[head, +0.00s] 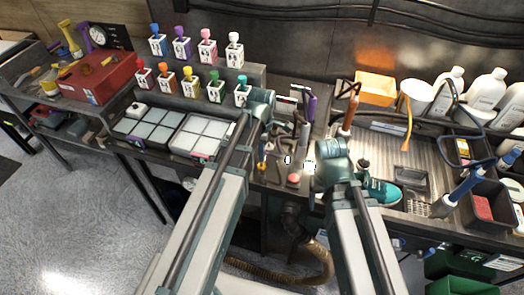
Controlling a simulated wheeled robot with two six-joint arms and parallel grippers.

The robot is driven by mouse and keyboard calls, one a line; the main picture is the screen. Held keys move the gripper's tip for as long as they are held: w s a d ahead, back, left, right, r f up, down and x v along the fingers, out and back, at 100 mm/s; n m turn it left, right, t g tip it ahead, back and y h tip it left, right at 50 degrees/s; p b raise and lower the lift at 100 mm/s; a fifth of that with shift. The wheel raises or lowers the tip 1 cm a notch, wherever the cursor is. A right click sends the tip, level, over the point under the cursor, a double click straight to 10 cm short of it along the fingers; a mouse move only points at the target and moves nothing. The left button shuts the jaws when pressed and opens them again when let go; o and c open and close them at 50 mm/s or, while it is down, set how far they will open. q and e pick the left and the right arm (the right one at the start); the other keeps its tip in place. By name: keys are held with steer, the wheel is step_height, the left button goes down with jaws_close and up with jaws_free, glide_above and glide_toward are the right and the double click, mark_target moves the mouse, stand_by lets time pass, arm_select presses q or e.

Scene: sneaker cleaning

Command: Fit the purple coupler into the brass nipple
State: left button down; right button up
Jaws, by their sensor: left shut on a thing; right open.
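A slim purple piece (312,105) stands upright near the back of the bench, between my two arms. It may be the purple coupler, but it is too small to be sure. I cannot make out the brass nipple. My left gripper (286,158) is over the middle of the bench, past its teal wrist. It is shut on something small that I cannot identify. My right gripper (310,166) is open, close to the right of the left one, in front of its teal wrist. The wrists and arm links hide part of the bench between them.
Stamp-like bottles (182,46) and a white-celled tray (158,127) fill the left. A red box (97,77) stands further left. White bottles (486,95) and an orange box (375,88) line the back right.

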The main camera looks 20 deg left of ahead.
arm_select(q)
steer(key=shift+f+b, duration=1.75)
steer(key=c, duration=0.5)
jaws_free()
steer(key=shift+r, duration=0.15)
step_height(320, 180, up, 14)
steer(key=p, duration=1.4)
steer(key=shift+f, duration=0.3)
steer(key=s+d+f+m+b, duration=0.5)
steer(key=s+f+m+b, duration=0.1)
steer(key=m, duration=0.5)
steer(key=s+d+f+m+y+b, duration=0.1)
steer(key=s+d+f+m+b, duration=0.4)
steer(key=s+m, duration=0.3)
steer(key=f+m+b, duration=0.1)
steer(key=m, duration=0.3)
steer(key=shift+s+d+b, duration=0.15)
steer(key=shift+d+b, duration=0.05)
steer(key=shift+b, duration=0.1)
